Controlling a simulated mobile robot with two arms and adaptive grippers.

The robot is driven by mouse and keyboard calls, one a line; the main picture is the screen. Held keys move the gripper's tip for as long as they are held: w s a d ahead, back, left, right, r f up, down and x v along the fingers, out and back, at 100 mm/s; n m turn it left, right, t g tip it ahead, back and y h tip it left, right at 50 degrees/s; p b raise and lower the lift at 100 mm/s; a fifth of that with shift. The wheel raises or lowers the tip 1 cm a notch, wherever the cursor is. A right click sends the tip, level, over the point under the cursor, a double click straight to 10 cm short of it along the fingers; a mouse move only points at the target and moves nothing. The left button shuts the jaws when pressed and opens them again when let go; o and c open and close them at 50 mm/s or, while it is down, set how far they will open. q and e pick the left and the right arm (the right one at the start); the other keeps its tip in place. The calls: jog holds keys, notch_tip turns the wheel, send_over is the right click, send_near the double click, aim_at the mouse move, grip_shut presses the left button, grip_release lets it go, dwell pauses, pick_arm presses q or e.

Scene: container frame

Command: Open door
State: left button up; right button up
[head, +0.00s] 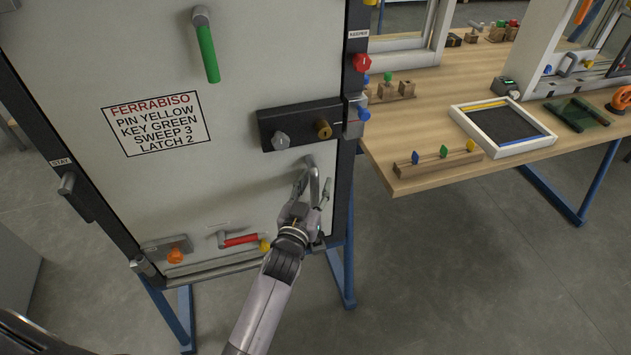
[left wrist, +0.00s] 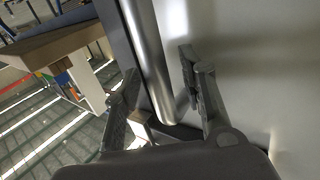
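The door is a pale panel (head: 250,70) in a dark frame, and it looks closed. A grey metal bar handle (head: 312,168) stands at its lower right. My left gripper (head: 312,192) is at this handle. In the left wrist view the bar (left wrist: 152,60) runs between the two fingers of my left gripper (left wrist: 165,88). The fingers are apart, with a gap on the right finger's side, so the gripper looks open around the bar. A dark latch plate (head: 298,121) with a grey knob (head: 281,141) and a brass knob (head: 323,128) sits above. My right gripper is not in view.
A printed sign (head: 157,123) is on the panel. A green-handled lever (head: 208,54), a red-handled lever (head: 240,240) and an orange knob (head: 175,256) stick out. Red (head: 362,62) and blue (head: 363,115) knobs line the right post. A wooden table (head: 420,125) stands close on the right.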

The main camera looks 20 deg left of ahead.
pick_arm(q)
grip_shut()
dwell(0.4)
dwell(0.4)
